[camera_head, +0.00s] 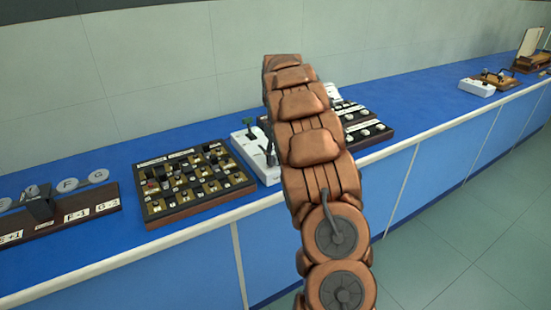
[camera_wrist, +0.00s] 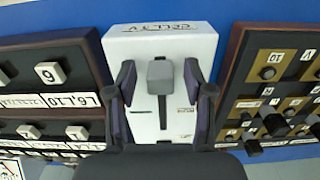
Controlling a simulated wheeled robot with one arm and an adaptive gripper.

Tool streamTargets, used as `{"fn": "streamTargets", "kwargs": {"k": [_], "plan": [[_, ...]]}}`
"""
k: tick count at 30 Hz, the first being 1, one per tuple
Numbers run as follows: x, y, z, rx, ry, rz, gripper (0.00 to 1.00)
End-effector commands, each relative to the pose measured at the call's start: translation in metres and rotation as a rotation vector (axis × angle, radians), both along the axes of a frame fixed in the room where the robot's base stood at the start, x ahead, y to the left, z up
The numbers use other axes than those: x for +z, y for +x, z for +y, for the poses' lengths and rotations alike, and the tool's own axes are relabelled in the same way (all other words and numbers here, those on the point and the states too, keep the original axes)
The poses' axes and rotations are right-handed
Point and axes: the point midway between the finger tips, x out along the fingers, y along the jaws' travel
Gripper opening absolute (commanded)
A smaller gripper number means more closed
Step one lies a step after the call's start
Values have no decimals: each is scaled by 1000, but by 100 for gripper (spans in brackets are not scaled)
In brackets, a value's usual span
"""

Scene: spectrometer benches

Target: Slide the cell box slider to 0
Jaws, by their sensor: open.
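The cell box is white. It lies in the middle of the wrist view (camera_wrist: 125,38) and is partly hidden by my arm in the head view (camera_head: 267,176). Its dark lettering appears upside down at the top edge in the wrist view. The grey slider knob (camera_wrist: 160,76) stands over a dark slot that runs along the box. My gripper (camera_wrist: 160,68) is open, one dark finger on each side of the knob, with a visible gap on both sides. Which mark the slider is at cannot be read.
A dark panel with gold squares and knobs (camera_head: 187,182) stands left of the box. Another dark panel with round white buttons (camera_head: 366,127) is to the right. Both flank the gripper closely. The blue bench (camera_head: 420,100) is clear farther right, before more instruments.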

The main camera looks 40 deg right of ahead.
Motion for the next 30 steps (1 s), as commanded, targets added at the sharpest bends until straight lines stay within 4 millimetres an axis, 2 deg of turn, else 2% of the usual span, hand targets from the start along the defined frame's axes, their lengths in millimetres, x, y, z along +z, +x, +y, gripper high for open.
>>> {"fn": "streamTargets", "kwargs": {"k": [5,21,30], "plan": [[12,1,0,1,0,-3,52],[92,3,0,0,-2,-5,52],[114,3,-1,1,-2,-2,52]]}}
